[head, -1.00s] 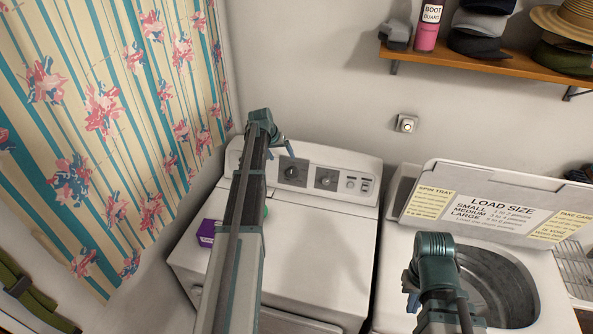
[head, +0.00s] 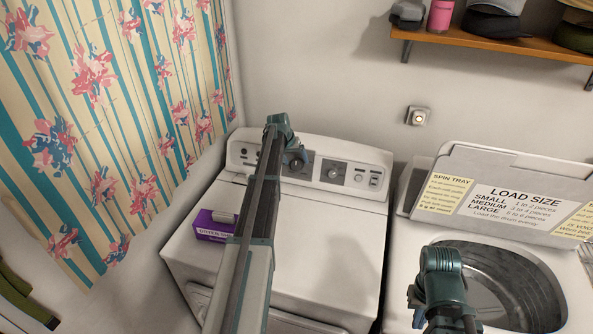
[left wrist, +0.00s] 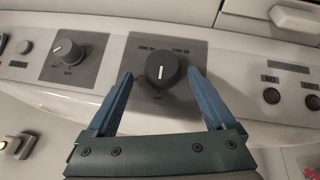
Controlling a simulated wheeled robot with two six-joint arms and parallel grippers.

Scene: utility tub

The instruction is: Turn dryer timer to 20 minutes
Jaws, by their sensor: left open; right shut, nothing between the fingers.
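The white dryer (head: 310,235) stands in the middle of the head view. Its back panel has a dark timer knob (head: 296,161) and a second knob (head: 333,173) to the right. In the left wrist view the timer knob (left wrist: 161,70) sits on a grey plate with a pale pointer line; its lettering is too blurred to read. My left gripper (left wrist: 160,100) is open, its blue fingers on either side of the knob with gaps showing. In the head view, my left gripper (head: 288,150) partly hides the panel. My right gripper (head: 415,308) is shut and empty, over the washer's side.
A purple box (head: 213,226) lies on the dryer's left top. The washer (head: 570,262) at right has its lid up with a load-size sign. A shelf (head: 480,40) with hats and a pink can hangs above. A striped curtain (head: 100,130) is at left.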

